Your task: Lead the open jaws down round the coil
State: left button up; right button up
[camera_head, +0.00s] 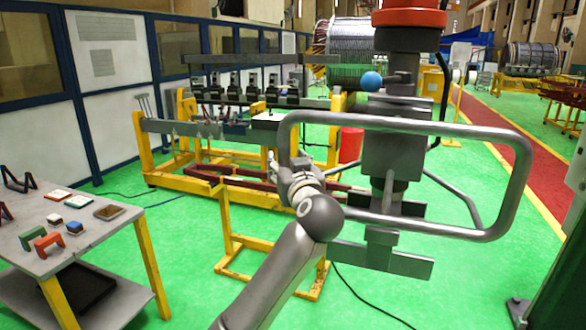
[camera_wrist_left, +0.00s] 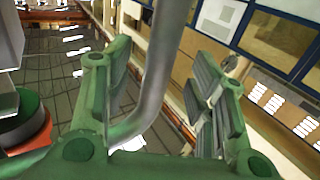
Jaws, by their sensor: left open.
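The coil (camera_head: 405,122) is a grey, rounded, roughly rectangular loop of bar in front of a dark grey machine column. My left gripper (camera_head: 297,168) is at the loop's left end, partly hidden by my own wrist. In the left wrist view the coil (camera_wrist_left: 165,65) is a curved grey bar running down between the green, padded jaws of my left gripper (camera_wrist_left: 160,80). The jaws are open, one on each side of the bar, with a visible gap to the right jaw. Whether the left jaw touches it I cannot tell. My right gripper is not in view.
The machine column (camera_head: 392,150) with an orange-red top stands behind the loop. A grey table (camera_head: 100,235) with small coloured blocks is at the left. A yellow-framed bench (camera_head: 150,180) stands behind.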

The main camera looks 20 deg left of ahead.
aim_at(285, 160)
pick_arm(q)
jog(key=shift+p+x, duration=0.35)
jog(key=shift+x, duration=1.75)
grip_shut()
